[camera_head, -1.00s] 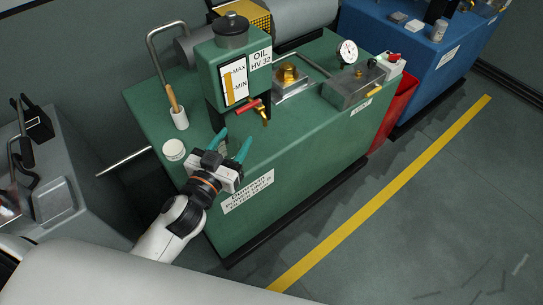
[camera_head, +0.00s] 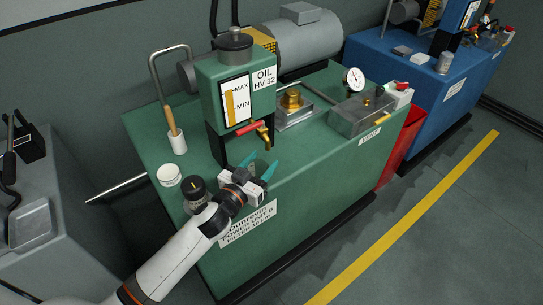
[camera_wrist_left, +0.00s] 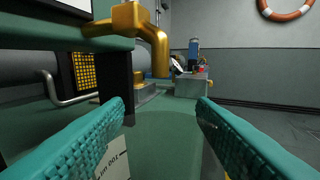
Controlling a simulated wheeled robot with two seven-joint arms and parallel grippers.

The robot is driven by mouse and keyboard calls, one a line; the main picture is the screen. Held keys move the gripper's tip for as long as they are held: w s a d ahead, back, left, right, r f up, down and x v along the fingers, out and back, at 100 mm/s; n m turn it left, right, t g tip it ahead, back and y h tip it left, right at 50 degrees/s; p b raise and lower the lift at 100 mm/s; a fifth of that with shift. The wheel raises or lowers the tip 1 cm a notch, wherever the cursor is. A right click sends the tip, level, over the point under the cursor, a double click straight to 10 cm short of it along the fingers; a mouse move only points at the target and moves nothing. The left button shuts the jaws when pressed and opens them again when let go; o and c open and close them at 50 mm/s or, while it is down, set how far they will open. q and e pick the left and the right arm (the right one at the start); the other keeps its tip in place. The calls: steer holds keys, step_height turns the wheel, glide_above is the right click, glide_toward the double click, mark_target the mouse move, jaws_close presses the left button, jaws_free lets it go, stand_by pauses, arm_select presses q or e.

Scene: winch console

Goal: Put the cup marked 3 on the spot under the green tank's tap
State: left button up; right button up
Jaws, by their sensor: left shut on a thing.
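The green tank (camera_head: 235,80) stands on the green cabinet. Its brass tap (camera_head: 265,138), with a red handle (camera_head: 250,127), also shows in the left wrist view (camera_wrist_left: 150,40). My left gripper (camera_head: 259,168) is just in front of and below the tap, low over the cabinet's front edge. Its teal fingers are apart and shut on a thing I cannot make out. The spot under the tap is not clearly visible. A white label (camera_wrist_left: 115,162) with dark print shows beside the left finger in the wrist view. My right gripper is out of view.
A gauge (camera_head: 353,79) and metal block (camera_head: 360,114) are at the right. The cabinet top right of the tap is partly clear.

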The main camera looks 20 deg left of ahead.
arm_select(q)
steer(key=x, duration=0.5)
steer(key=shift+w, duration=0.35)
steer(key=shift+d+f+b, duration=0.1)
steer(key=shift+f+b, duration=0.3)
steer(key=shift+f, duration=0.25)
steer(key=shift+s+f, duration=0.1)
steer(key=shift+s, duration=0.05)
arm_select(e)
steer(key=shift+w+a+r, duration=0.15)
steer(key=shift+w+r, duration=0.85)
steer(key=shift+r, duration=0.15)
arm_select(q)
steer(key=shift+f, duration=0.1)
steer(key=o, duration=1)
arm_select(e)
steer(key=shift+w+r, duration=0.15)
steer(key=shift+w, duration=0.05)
